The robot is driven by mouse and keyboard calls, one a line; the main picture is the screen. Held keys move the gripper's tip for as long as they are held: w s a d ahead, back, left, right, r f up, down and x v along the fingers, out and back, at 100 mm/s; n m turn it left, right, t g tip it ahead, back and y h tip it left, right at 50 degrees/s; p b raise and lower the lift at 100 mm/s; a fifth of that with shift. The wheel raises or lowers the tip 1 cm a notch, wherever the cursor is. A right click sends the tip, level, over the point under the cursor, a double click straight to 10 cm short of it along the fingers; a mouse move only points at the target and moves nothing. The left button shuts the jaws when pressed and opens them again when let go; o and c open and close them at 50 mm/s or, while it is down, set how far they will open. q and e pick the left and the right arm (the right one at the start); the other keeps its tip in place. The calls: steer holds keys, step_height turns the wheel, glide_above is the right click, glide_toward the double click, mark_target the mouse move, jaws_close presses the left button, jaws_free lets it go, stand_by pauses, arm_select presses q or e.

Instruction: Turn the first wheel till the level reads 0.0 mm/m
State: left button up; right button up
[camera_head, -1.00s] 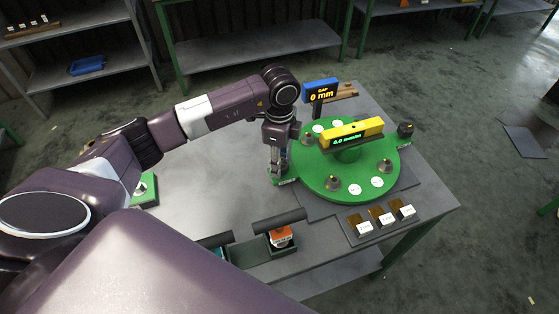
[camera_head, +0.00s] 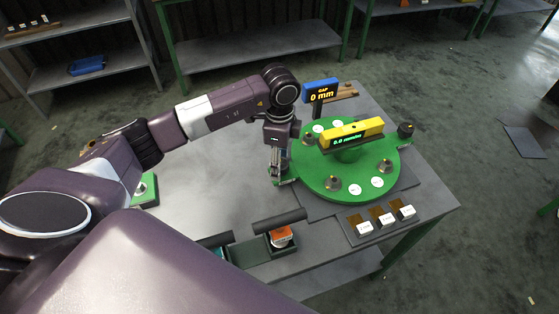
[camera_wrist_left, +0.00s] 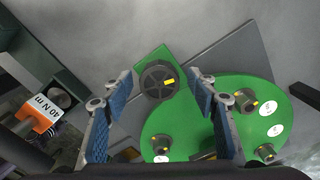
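The dark round wheel (camera_wrist_left: 158,80) with a yellow mark sits on a green tab of the green round plate (camera_wrist_left: 182,125). In the head view the plate (camera_head: 320,181) lies on the table and my left gripper hides that wheel. My left gripper (camera_head: 276,180) points down over it. In the left wrist view its blue-padded fingers (camera_wrist_left: 160,84) are apart, one either side of the wheel, with visible gaps; I cannot tell whether they touch it. The yellow level (camera_head: 353,130) stands on the plate's middle and its display reads 0.0 mm/m. My right gripper is not in view.
Another dark wheel (camera_head: 405,131) is at the plate's right edge. A blue display (camera_head: 320,91) behind reads GAP 0 mm. Several bolts stand on the plate. An orange-and-white block marked 40 N m (camera_wrist_left: 42,115) sits in a tray near the front. The table's left-middle is clear.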

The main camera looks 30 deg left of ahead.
arm_select(q)
step_height(320, 180, up, 12)
stand_by(0.6)
steer(key=shift+f, duration=0.1)
stand_by(0.4)
